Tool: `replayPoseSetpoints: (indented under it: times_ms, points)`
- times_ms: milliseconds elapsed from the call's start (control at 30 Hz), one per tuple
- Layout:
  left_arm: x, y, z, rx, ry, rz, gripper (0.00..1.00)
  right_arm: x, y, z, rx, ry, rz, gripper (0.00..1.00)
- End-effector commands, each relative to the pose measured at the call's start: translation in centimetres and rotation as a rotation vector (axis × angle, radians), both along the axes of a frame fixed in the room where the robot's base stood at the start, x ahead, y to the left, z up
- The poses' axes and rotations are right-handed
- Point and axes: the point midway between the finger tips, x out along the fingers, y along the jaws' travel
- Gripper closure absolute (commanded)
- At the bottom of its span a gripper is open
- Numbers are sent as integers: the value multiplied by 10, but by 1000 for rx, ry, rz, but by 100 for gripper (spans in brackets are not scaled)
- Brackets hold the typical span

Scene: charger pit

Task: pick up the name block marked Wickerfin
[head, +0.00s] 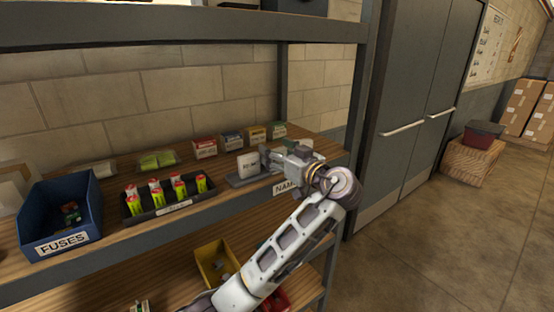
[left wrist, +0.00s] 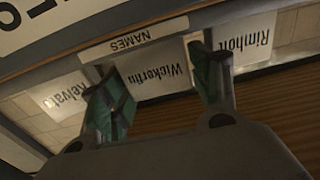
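The white name block marked Wickerfin (left wrist: 160,74) shows upside down in the left wrist view, between the blocks marked Rimholt (left wrist: 255,38) and Kelvat (left wrist: 58,95). My left gripper (left wrist: 155,75) is open, its two green-padded fingers spread on either side of the Wickerfin block in the picture. I cannot tell whether they touch it. In the head view the left gripper (head: 272,158) is at the dark name holder (head: 236,181) on the shelf, hiding most blocks; the Rimholt block (head: 247,164) shows beside it. My right gripper is not in view.
A NAMES label (head: 284,187) is on the shelf edge. Left of the holder stand a dark tray (head: 150,210) of green-yellow cylinders and a blue FUSES bin (head: 58,220). Small boxes (head: 232,139) stand behind. The upper shelf (head: 180,28) hangs above.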

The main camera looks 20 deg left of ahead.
Motion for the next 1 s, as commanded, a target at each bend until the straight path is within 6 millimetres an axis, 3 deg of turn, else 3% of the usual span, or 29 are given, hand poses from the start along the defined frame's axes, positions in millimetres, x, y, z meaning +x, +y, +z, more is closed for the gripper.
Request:
replayPoseSetpoints:
  times_ms: [33, 267, 667, 1000]
  points:
    - [0, 0, 0, 0, 0, 0, 45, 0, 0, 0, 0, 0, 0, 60]
    - [0, 0, 0, 0, 0, 0, 73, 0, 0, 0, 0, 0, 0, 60]
    - [0, 0, 5, 0, -2, 0, 74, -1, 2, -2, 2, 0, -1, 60]
    - [0, 0, 39, -2, -4, 0, 74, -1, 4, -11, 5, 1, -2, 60]
